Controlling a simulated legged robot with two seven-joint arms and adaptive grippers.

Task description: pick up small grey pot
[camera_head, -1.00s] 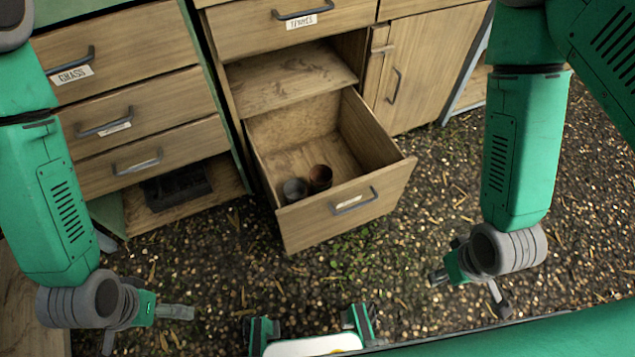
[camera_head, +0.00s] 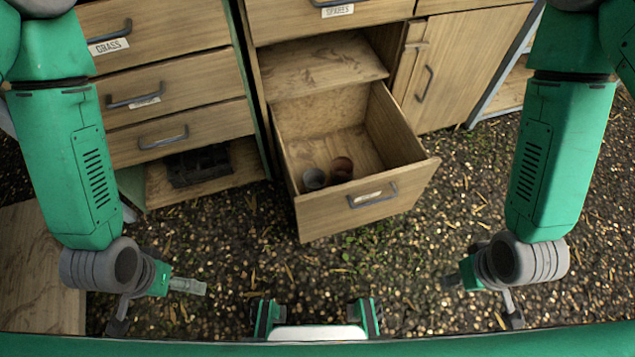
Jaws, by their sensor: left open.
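The small grey pot (camera_head: 314,179) stands in the open lower drawer (camera_head: 368,208), near its front left corner. A reddish-brown pot (camera_head: 342,168) stands right beside it. My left gripper (camera_head: 153,300) is at the lower left, open and empty, above the ground and well apart from the drawer. My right gripper (camera_head: 482,294) is at the lower right, with its fingers spread and nothing between them. It is also well apart from the drawer. The drawer's front panel hides the base of the grey pot.
A wooden cabinet (camera_head: 470,60) with closed drawers and a door stands behind the open drawer. A drawer unit (camera_head: 170,85) stands at the left, with a black tray (camera_head: 198,165) on its bottom shelf. The gravel ground (camera_head: 400,255) before the drawer is clear.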

